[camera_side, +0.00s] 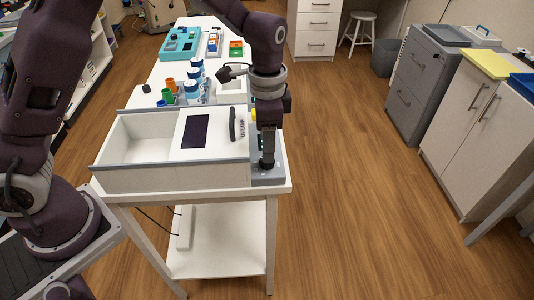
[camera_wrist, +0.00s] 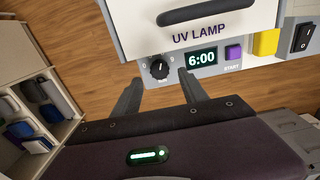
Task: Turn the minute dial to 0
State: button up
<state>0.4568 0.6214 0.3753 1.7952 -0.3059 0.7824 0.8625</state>
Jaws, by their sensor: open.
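The minute dial (camera_wrist: 160,68) is a small round black knob with a pale pointer mark on the UV lamp box's (camera_side: 165,177) control panel. Its scale figures are too small to read surely. The display (camera_wrist: 201,58) beside it reads 6:00. My gripper (camera_wrist: 159,77) is open, its two dark fingers pointing at the panel on either side of the dial's lower edge. No contact with the dial can be made out. In the side view my gripper (camera_side: 267,160) points down at the box's right end, where the dial is hidden.
A purple START button (camera_wrist: 233,52), a yellow part (camera_wrist: 266,42) and a black rocker switch (camera_wrist: 303,37) lie right of the display. The lid handle (camera_wrist: 205,11) juts out above the panel. Blue-white bottles (camera_side: 192,92) stand behind the box. Open floor lies to the right.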

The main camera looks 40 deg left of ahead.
notch_tip(320, 180, down, 4)
jog(key=shift+f, duration=0.15)
grip_shut()
jog(key=shift+n, duration=0.3)
jog(key=n, duration=0.3)
jog(key=shift+n, duration=0.4)
jog(key=n, duration=0.4)
jog(key=shift+n, duration=0.3)
jog(key=n, duration=0.4)
jog(key=shift+n, duration=2.4)
